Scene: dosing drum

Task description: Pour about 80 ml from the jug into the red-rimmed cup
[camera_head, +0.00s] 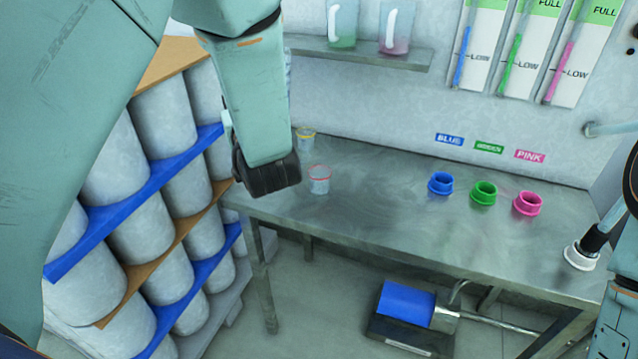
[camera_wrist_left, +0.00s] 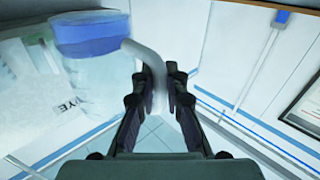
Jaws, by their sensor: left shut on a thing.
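The red-rimmed cup (camera_head: 319,181) stands upright on the steel table, just right of my left gripper (camera_head: 266,176) in the head view. The gripper is above the table's left end. In the left wrist view my left gripper (camera_wrist_left: 155,82) is shut on the curved handle of a clear jug (camera_wrist_left: 95,85). Blue liquid shows in the jug's upper part in that view; I cannot tell its tilt. The jug is mostly or wholly hidden behind my arm in the head view. My right gripper is not clearly in view.
A yellow-rimmed cup (camera_head: 305,138) stands behind the red-rimmed one. Green (camera_head: 342,25) and pink (camera_head: 397,28) jugs stand on the wall shelf (camera_head: 370,57). Blue (camera_head: 440,184), green (camera_head: 484,194) and pink (camera_head: 527,204) rings sit at the table's right. A drum rack (camera_head: 160,180) stands left.

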